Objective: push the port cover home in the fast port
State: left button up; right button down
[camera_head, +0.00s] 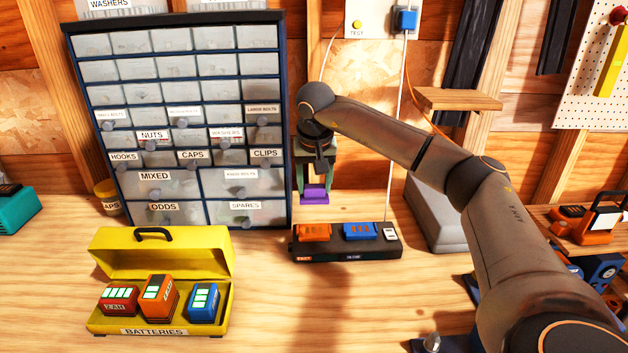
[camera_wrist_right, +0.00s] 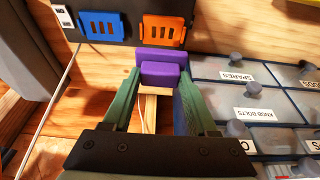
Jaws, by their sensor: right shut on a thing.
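The purple port cover (camera_head: 315,195) is between the fingers of my right gripper (camera_head: 314,182), which is shut on it. In the right wrist view the purple cover (camera_wrist_right: 163,70) shows between the green fingertips (camera_wrist_right: 160,90). The black charger (camera_head: 345,246) lies on the bench below and in front of the gripper. It has an orange port (camera_head: 313,232) on the left, over a red label that seems to read FAST, and a blue port (camera_head: 360,231) on the right. The cover is held above and behind the orange port, apart from it. My left gripper is not in view.
A drawer cabinet (camera_head: 187,60) stands close left of the gripper. A yellow battery box (camera_head: 160,258) with three batteries is at the front left. A grey case (camera_head: 433,217) is right of the charger. A wooden shelf (camera_head: 457,100) is on the wall. Bench before the charger is clear.

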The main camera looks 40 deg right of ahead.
aim_at(314, 199)
jog(key=shift+f, duration=1.15)
notch_tip(314, 199, down, 4)
jog(key=b, duration=0.3)
jog(key=shift+f+b, duration=0.7)
jog(key=shift+b, duration=0.15)
jog(key=shift+r, duration=0.1)
jog(key=shift+p, duration=0.45)
jog(key=shift+p, duration=0.65)
jog(key=shift+f+b, duration=0.35)
jog(key=shift+f, duration=0.4)
